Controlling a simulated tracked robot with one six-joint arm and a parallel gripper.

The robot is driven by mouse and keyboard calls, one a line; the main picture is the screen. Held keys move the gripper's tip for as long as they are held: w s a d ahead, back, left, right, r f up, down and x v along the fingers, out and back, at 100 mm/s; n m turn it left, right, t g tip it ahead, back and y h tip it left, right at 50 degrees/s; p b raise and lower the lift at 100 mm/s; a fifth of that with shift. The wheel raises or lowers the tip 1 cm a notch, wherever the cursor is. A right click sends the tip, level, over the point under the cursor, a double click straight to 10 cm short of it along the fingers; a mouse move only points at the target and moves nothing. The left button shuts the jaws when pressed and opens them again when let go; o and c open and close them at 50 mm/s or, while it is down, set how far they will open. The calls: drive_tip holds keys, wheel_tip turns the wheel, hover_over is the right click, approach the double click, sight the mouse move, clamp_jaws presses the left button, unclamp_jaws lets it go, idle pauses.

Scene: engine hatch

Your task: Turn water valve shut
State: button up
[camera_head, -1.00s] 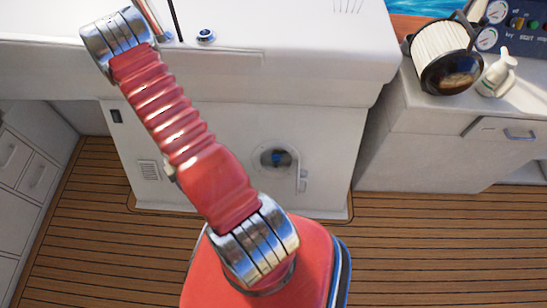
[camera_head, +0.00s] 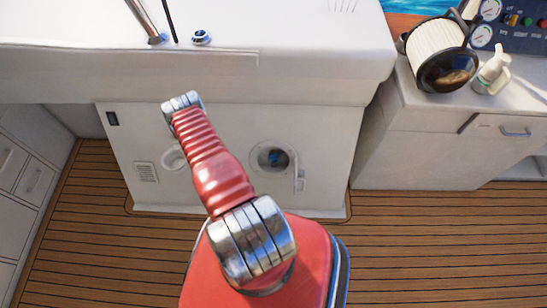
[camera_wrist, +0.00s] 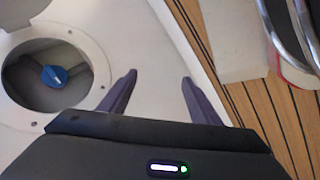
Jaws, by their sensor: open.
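The water valve is a blue knob (camera_wrist: 54,76) inside a round recess in a white panel. The wrist view shows it at the left, with a pale flange ring (camera_wrist: 96,50) around the opening. In the head view the blue valve (camera_head: 272,157) is small inside the round opening in the white cabinet front. My gripper (camera_wrist: 158,82) is open and empty, its two dark fingers apart to the right of the recess and not touching the knob. In the head view I cannot make out my gripper's fingers. The knob's exact turn is hard to read.
A pale fitting (camera_head: 299,181) sits right of the opening, and a vent (camera_head: 146,172) is on the cabinet's left. A pale round shape (camera_head: 174,158) shows partly behind my arm. The plank floor (camera_head: 430,240) is clear.

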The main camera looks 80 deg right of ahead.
drive_tip(key=s+d+f+n+g+h, duration=0.1)
drive_tip(key=s+d+f+n+h, duration=0.1)
drive_tip(key=s+d+h, duration=0.25)
drive_tip(key=n+h, duration=0.4)
drive_tip(key=h, duration=0.1)
approach(271, 160)
drive_tip(key=a, duration=0.1)
drive_tip(key=shift+w+a+r+g+y, duration=0.1)
drive_tip(key=shift+w+r+g+y, duration=0.15)
drive_tip(key=shift+r+g, duration=0.1)
drive_tip(key=x, duration=1.4)
drive_tip(key=shift+w, duration=0.1)
